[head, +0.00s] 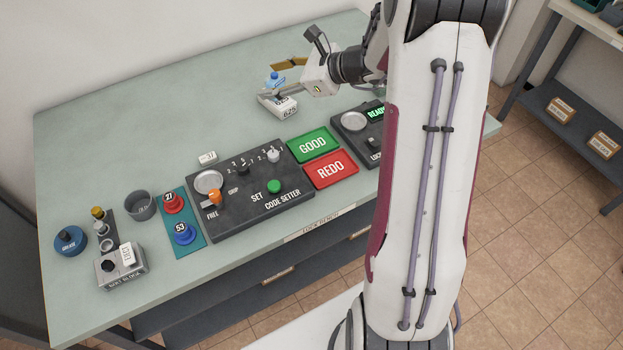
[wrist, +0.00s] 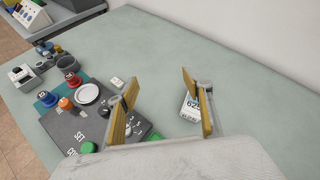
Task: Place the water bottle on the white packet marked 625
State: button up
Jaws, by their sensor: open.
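The white packet marked 625 (head: 287,112) lies on the bench near its middle; part of it shows behind a finger in the wrist view (wrist: 190,112). The small water bottle with a blue top (head: 274,80) appears upright at the packet, its lower part overlapping my gripper in the head view. Whether its base rests on the packet is hard to tell. My gripper (wrist: 158,92) is open, its two wood-coloured fingers wide apart with bare bench between them.
The code setter panel (head: 250,190), green GOOD tray (head: 314,143) and red REDO tray (head: 331,169) lie in front of the packet. A READY device (head: 360,122) is to the right. Red and blue knobs, a grey cup (head: 140,205) and small parts stand left. The bench's back left is clear.

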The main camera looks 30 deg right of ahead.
jog(key=s+a+r+n+g, duration=0.3)
jog(key=s+a+r+n, duration=0.1)
jog(key=s+a+n, duration=0.4)
jog(key=s+a+r+n+g, duration=0.3)
jog(key=s+a+r+n, duration=0.15)
jog(key=s+a, duration=0.4)
jog(key=s+d+n+h, duration=0.3)
jog(key=s+n, duration=0.3)
jog(key=s, duration=0.3)
jog(key=s+d+n+t+h, duration=0.1)
jog(key=s+d+n+h, duration=0.1)
jog(key=s+n+h, duration=0.2)
jog(key=shift+s+d+r+n, duration=0.45)
jog(key=shift+s+n, duration=1.2)
jog(key=shift+s, duration=1.65)
